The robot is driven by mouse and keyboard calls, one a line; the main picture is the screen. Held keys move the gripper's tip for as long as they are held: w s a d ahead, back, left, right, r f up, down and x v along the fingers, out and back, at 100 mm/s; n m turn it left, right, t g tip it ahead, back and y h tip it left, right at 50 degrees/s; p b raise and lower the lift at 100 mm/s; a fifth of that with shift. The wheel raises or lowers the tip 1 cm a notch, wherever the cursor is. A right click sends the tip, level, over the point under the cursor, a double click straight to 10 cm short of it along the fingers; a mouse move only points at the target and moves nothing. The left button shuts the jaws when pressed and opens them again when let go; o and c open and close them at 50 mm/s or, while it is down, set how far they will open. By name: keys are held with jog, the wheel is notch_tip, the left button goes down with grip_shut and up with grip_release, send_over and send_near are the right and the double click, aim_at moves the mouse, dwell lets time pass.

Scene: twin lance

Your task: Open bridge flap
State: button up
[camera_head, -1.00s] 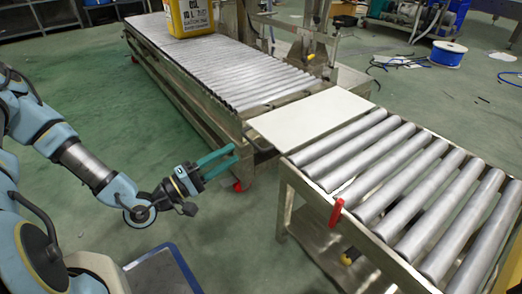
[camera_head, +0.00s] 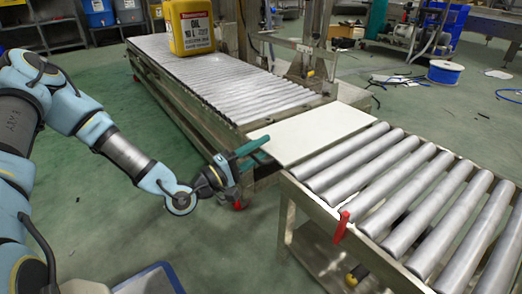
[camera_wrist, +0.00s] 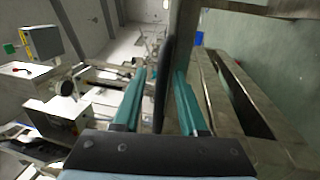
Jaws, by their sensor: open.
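The bridge flap (camera_head: 312,133) is a flat, pale panel lying level between the two roller conveyors. My gripper (camera_head: 252,154) is at the flap's left edge, its teal fingers reaching toward that edge. In the wrist view, my gripper (camera_wrist: 160,75) is open, with one teal finger on each side of a dark, narrow bar (camera_wrist: 163,85). The bar looks like a handle at the flap's edge. I cannot tell whether either finger touches it. In the head view my fingers hide that part of the edge.
The long roller conveyor (camera_head: 225,75) carries a yellow canister (camera_head: 190,28) at its far end. The short roller conveyor (camera_head: 400,185) stands at the right, with a red lever (camera_head: 341,227) on its side. Green floor (camera_head: 130,225) is open to the left of the conveyors.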

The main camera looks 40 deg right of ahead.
jog(key=shift+c, duration=0.4)
grip_shut()
jog(key=shift+r, duration=0.2)
dwell(0.8)
